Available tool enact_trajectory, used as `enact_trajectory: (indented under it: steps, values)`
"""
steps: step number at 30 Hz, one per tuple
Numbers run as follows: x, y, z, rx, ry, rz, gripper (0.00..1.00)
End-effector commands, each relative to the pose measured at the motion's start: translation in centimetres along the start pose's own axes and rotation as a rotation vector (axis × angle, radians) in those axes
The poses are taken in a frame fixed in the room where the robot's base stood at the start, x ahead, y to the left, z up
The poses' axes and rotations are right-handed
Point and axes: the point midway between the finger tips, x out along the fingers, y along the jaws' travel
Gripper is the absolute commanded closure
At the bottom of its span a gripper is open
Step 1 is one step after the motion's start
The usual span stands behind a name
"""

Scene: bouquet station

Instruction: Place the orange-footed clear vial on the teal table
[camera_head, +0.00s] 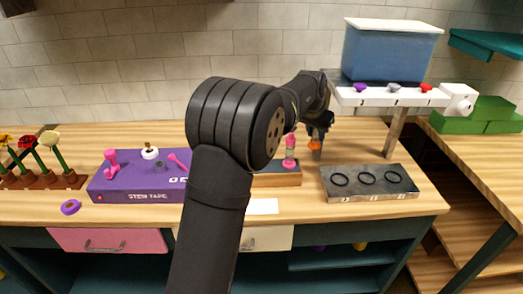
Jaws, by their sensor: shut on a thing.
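My gripper (319,126) is at the right end of my arm, left of the grey plate. It is shut on the orange-footed clear vial. The vial's orange foot (315,144) shows just below the fingers; its clear body is mostly hidden or too small to make out. The vial looks roughly upright, and I cannot tell how far it is above the wooden worktop. No table is clearly the teal table; a teal surface (487,43) shows at the top right edge, and the worktop's front is dark teal.
A pink-footed vial (291,152) stands in a wooden rack (275,180) partly behind my arm. A grey plate with black rings (372,196) lies to the right. A blue tank (390,53) stands above a white tap rail (400,97). A purple stem tape box (140,184) is left.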

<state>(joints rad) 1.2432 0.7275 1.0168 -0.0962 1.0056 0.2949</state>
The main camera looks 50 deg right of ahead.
Motion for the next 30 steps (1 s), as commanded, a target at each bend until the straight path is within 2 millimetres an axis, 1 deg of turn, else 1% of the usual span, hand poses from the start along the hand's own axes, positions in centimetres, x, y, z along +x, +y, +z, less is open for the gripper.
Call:
enact_trajectory:
  steps: [9,12,15,18,22,27,30]
  values:
    - [4.3,-6.9,0.8,-0.005,-0.002,-0.002,1.00]
    - [5.5,-8.7,1.0,-0.004,-0.001,-0.001,1.00]
    - [6.3,-9.9,1.1,-0.002,0.000,0.000,1.00]
    - [6.7,-10.6,1.1,-0.001,0.001,-0.001,1.00]
    - [7.4,-10.7,1.4,0.000,0.000,0.000,1.00]
    - [9.6,-10.6,2.3,0.000,-0.001,0.000,1.00]
    - [10.5,-10.6,2.7,0.000,0.000,-0.001,1.00]
